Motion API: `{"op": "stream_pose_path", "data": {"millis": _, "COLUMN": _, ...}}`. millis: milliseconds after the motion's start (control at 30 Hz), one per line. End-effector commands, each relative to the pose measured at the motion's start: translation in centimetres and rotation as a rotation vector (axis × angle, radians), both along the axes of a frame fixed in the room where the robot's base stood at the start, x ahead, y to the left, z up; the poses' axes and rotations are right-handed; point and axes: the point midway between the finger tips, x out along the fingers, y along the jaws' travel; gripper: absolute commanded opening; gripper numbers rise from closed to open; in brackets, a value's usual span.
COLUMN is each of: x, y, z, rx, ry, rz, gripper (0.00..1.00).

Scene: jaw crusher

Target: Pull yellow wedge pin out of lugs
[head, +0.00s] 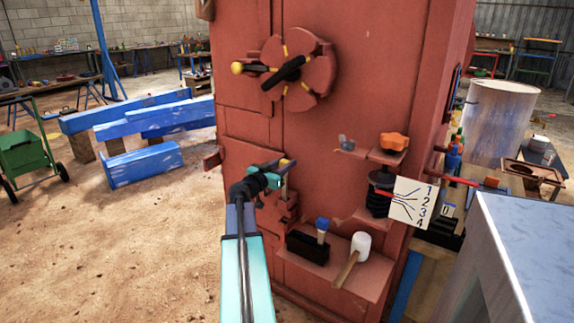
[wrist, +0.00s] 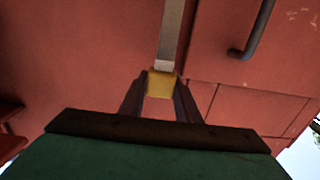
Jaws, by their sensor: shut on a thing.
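The wedge pin has a yellow head (wrist: 160,84) and a long grey shank (wrist: 171,35) in the wrist view. My gripper (wrist: 160,80) is shut on the yellow head, one dark finger on each side. The shank runs up out of the picture, and no lug shows around its visible length. In the head view my gripper (head: 284,172) is close to the red crusher front (head: 245,135), with a bit of yellow pin (head: 286,163) at its tip. Red stepped blocks (head: 284,208), perhaps the lugs, sit just below my gripper, partly hidden by my arm.
A round red hub (head: 315,70) with a black handle is above. A red shelf (head: 372,285) holds a white mallet (head: 359,246) and a black box (head: 307,248). A numbered white card (head: 413,203) is at right. Blue beams (head: 145,165) lie left; sandy floor is open.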

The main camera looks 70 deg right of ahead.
Motion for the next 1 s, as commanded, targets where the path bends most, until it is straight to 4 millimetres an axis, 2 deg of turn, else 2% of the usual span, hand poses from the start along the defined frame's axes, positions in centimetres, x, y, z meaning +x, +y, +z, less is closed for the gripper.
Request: {"op": "stream_pose_path", "data": {"millis": 1000, "x": 0.0, "y": 0.0, "z": 2.8, "rx": -0.002, "ry": 0.001, "rz": 0.0, "gripper": 0.0}}
